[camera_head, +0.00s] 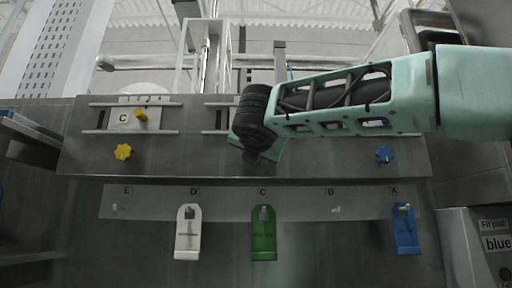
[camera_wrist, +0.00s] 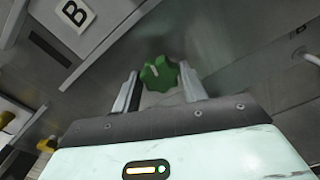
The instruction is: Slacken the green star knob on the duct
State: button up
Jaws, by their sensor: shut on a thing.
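The green star knob (camera_wrist: 159,73) shows in the wrist view between the two fingers of my gripper (camera_wrist: 160,88). It has a pale mark on its face. The fingers are shut on it, one on each side. In the head view my gripper (camera_head: 256,157) is at the duct (camera_head: 330,157), in the middle of its face. The green knob is hidden there behind my gripper and wrist.
A yellow star knob (camera_head: 123,152) and a blue star knob (camera_head: 384,155) sit on the duct to either side. Below hang a white tag (camera_head: 188,240), a green tag (camera_head: 263,242) and a blue tag (camera_head: 405,235). A plate marked B (camera_wrist: 75,13) shows in the wrist view.

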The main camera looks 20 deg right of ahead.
jog(key=shift+f+n+p, duration=0.15)
jog(key=shift+n+p, duration=0.3)
jog(key=shift+n, duration=0.55)
jog(key=o, duration=1)
jog(key=shift+c, duration=0.2)
jog(key=shift+s, duration=0.1)
jog(key=b+v, duration=0.6)
jog(key=v, duration=1.1)
jog(key=shift+b, duration=0.35)
jog(key=shift+s, duration=0.1)
